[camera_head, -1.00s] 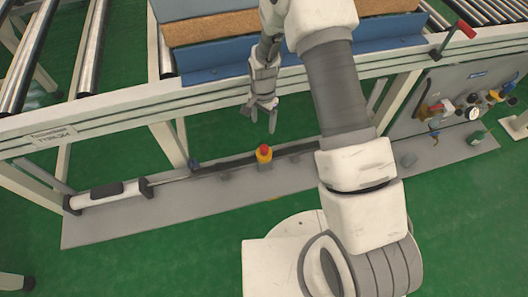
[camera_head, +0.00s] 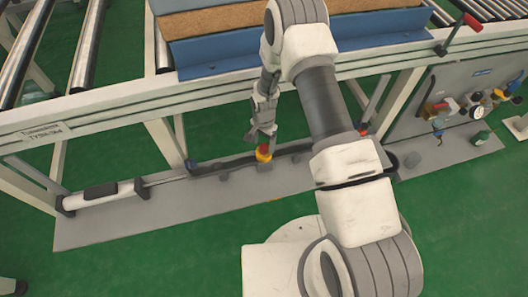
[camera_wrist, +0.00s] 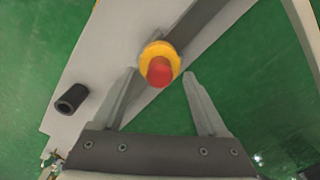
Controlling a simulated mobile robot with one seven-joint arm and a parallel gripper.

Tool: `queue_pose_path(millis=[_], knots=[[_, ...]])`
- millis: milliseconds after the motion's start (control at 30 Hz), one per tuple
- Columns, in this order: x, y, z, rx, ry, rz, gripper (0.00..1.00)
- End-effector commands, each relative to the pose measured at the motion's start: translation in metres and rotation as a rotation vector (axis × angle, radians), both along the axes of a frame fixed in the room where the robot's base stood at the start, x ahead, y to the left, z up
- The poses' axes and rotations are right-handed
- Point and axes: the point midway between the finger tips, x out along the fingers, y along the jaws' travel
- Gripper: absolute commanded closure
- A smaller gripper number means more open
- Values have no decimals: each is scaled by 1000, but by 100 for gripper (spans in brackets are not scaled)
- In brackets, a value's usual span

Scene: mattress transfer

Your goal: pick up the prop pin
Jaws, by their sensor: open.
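A red-topped piece with a yellow collar (camera_head: 264,154), which looks like the prop pin, stands on the grey base plate under the conveyor frame. The wrist view shows its red knob (camera_wrist: 160,71) and yellow collar (camera_wrist: 157,50) from above. My gripper (camera_head: 262,138) is just above it in the head view, fingers pointing down. In the wrist view my gripper (camera_wrist: 160,77) is open, with the red knob between the fingertips and a visible gap on each side. The fingers do not appear to touch it. The lower part of the pin is hidden beneath its collar.
A blue tray (camera_head: 215,62) with a brown pad lies on the conveyor above. A white frame rail (camera_head: 200,98) runs behind my gripper. A gauge panel (camera_head: 460,108) is at right.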

Motion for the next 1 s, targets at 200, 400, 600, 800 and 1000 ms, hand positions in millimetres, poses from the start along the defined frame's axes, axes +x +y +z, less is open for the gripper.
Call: queue_pose_path(millis=[200,400,600,800,1000], knots=[[0,0,-23,0,0,-1,24],[0,0,-22,0,0,-1,34],[0,0,-21,0,0,-1,70],[0,0,-21,0,0,-1,100],[0,0,-21,0,0,-1,100]])
